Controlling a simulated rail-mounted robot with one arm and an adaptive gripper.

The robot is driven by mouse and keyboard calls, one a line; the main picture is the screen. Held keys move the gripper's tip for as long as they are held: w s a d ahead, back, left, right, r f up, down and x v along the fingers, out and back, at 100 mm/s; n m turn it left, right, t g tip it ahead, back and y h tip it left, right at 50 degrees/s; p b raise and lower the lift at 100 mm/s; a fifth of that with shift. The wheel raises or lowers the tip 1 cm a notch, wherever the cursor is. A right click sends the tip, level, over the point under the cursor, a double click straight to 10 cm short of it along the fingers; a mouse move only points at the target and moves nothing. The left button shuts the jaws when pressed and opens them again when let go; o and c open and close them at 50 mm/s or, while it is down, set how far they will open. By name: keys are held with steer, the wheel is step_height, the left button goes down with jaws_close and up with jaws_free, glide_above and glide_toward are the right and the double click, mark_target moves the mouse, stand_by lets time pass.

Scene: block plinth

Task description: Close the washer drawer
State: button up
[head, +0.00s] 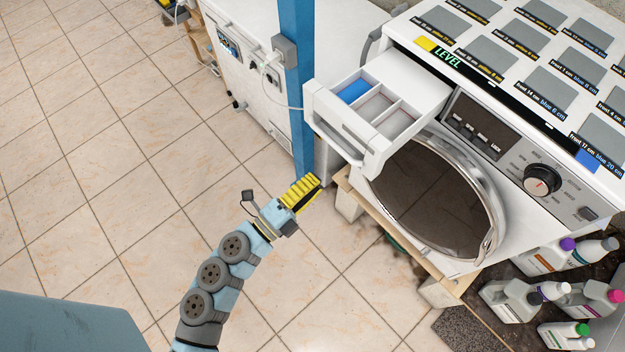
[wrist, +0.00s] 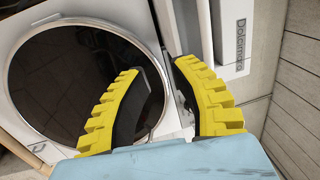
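The washer drawer (head: 378,112) is pulled out from the upper left of the white washer (head: 470,85) in the head view. It has a white front with a handle, and its inside shows compartments, one blue. My gripper (head: 312,184) is below and left of the drawer front, apart from it in the picture, near the foot of a blue post. In the wrist view the two yellow ribbed fingers of my gripper (wrist: 158,68) stand apart with nothing held between them. The washer's round dark door (wrist: 75,85) shows behind the left finger.
A blue post (head: 297,85) stands close to the left of the drawer, before a white appliance (head: 258,85). The washer rests on a wooden stand (head: 415,262) with blocks. Several bottles (head: 515,300) stand at lower right. The tiled floor (head: 110,180) at left is clear.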

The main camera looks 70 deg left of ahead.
steer(key=shift+w+r+t+p, duration=0.1)
steer(key=shift+r+t+p, duration=0.25)
steer(key=shift+r, duration=0.55)
steer(key=shift+r, duration=0.1)
